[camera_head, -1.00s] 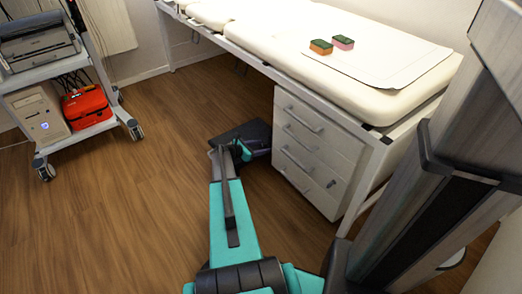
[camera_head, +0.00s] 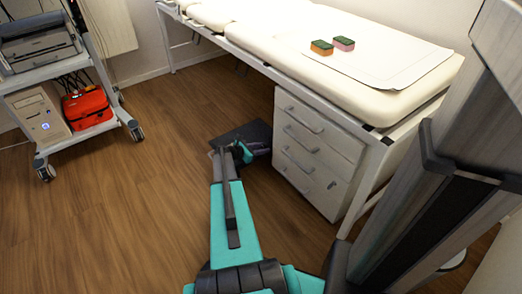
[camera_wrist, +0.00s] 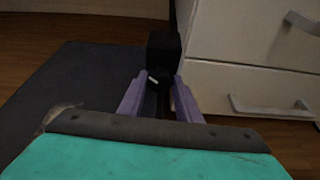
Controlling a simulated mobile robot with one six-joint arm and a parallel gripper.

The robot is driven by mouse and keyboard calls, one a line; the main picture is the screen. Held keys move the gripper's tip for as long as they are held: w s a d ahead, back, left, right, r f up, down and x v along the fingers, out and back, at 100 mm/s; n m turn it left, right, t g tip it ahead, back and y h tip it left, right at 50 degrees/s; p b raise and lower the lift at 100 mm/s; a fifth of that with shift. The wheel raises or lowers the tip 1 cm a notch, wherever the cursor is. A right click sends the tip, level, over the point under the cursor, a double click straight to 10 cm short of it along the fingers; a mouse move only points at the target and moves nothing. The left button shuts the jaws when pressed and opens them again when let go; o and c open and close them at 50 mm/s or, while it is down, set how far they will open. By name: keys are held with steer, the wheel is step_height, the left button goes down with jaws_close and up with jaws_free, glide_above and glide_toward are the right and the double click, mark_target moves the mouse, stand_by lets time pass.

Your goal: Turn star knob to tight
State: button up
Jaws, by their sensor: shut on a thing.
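In the wrist view, the two purple fingers of my gripper (camera_wrist: 160,80) are closed around a dark part at the foot of a black upright block (camera_wrist: 163,48). A small white mark shows on the dark part between the fingers. The star knob's outline and any tight marking cannot be made out; the fingers and the dark surroundings hide them. In the head view, my gripper is low near the floor, mostly hidden behind my arm, over a dark flat mat or plate (camera_head: 253,131).
A white drawer cabinet (camera_head: 318,150) stands close to the right of my gripper, under a padded bed (camera_head: 290,40) carrying two sponges (camera_head: 332,45). A trolley (camera_head: 68,85) with a red case (camera_head: 86,106) stands at the left. The wooden floor between is clear.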

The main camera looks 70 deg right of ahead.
steer(key=shift+d, duration=0.2)
steer(key=m+b, duration=0.1)
steer(key=b, duration=0.1)
steer(key=m+t+h+b, duration=0.1)
steer(key=b, duration=0.1)
steer(key=shift+s+f+m+t, duration=0.1)
steer(key=shift+f+m+t, duration=0.1)
steer(key=shift+m+t, duration=0.1)
steer(key=shift+r+m+h+b, duration=0.1)
steer(key=shift+m+h+b, duration=0.3)
steer(key=shift+b, duration=0.35)
steer(key=shift+r+t, duration=0.15)
steer(key=shift+t, duration=0.15)
steer(key=o, duration=1)
steer(key=shift+o, duration=0.2)
steer(key=shift+a, duration=0.1)
steer(key=shift+a, duration=0.1)
